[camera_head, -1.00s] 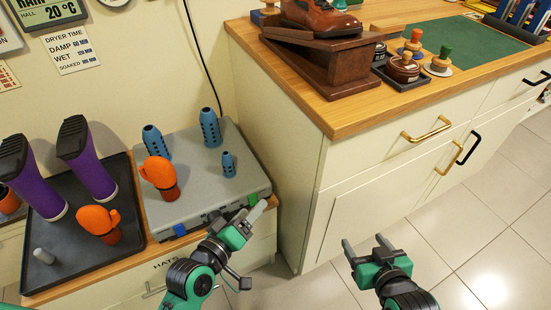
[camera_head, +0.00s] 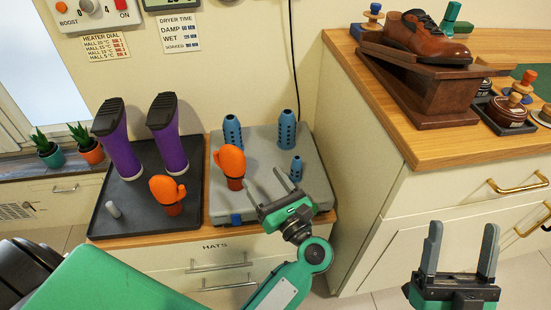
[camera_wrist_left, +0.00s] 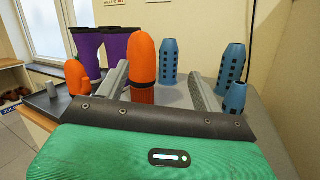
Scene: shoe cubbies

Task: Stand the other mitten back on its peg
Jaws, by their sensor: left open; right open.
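One orange mitten (camera_head: 230,163) with a dark red cuff stands upright on the grey dryer box (camera_head: 262,206); any peg under it is hidden. It also shows beyond and between my left fingers in the left wrist view (camera_wrist_left: 143,62). The other orange mitten (camera_head: 168,191) stands on the black tray (camera_head: 134,220), left of the dryer. A short blue peg (camera_head: 296,168) at the dryer's front right is bare. My left gripper (camera_head: 267,186) is open and empty over the dryer's front, right of the nearer mitten. My right gripper (camera_head: 461,240) is open and empty, low at right.
Two taller blue pegs, one at back left (camera_head: 232,132) and one at back right (camera_head: 287,130), are bare. Two purple boots (camera_head: 170,148) and a small grey post (camera_head: 113,209) stand on the tray. A wooden-topped cabinet (camera_head: 400,135) with a brown shoe (camera_head: 425,40) rises at right.

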